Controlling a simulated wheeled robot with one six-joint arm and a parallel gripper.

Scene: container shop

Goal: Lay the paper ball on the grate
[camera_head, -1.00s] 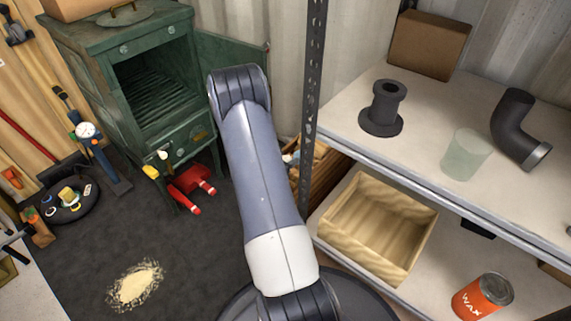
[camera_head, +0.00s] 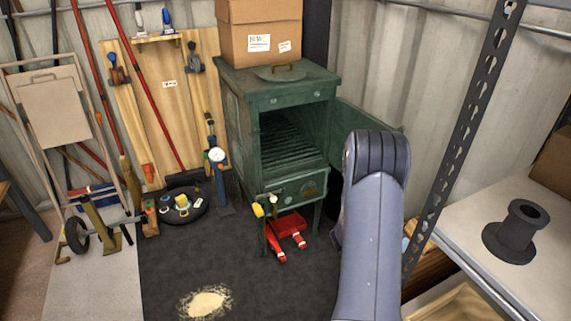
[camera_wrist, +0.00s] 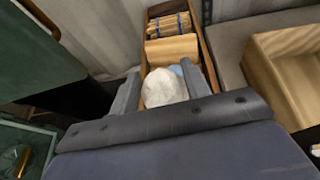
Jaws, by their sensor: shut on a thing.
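In the wrist view my gripper (camera_wrist: 160,88) is shut on a white, roundish paper ball (camera_wrist: 164,88), held between its two grey fingers. The gripper and ball do not show in the head view, where my arm link covers part of the scene. The grate (camera_head: 288,143) is a set of dark bars inside the green stove (camera_head: 285,185), whose front is open. The stove's door (camera_head: 362,135) is swung out to the right. The grate looks bare.
A cardboard box (camera_head: 259,30) stands on the stove top. Red objects (camera_head: 288,230) lie under the stove. A metal shelf (camera_head: 480,245) with a dark flanged pipe (camera_head: 514,232) is at right. A pale powder heap (camera_head: 205,303) lies on the dark floor, otherwise clear in front.

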